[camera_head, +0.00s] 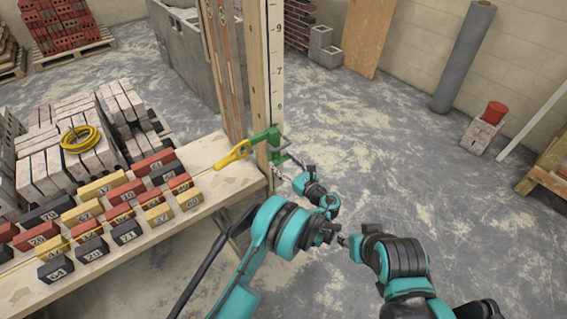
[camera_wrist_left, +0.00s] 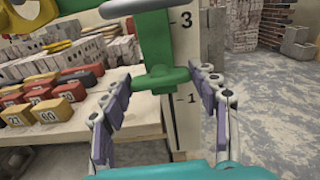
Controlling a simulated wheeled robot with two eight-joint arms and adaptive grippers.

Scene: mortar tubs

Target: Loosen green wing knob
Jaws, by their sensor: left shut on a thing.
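The green wing knob (camera_wrist_left: 160,79) is a small green piece low on the green clamp, in front of the upright scale board. In the head view the green clamp (camera_head: 266,139) is fixed to the timber post at the end of the bench.
A yellow tool (camera_head: 233,155) lies beside the clamp. The wooden bench (camera_head: 215,182) carries several numbered red, yellow and black blocks. The marked timber post (camera_head: 259,85) rises behind the clamp. A bucket on a block (camera_head: 486,133) stands far right.

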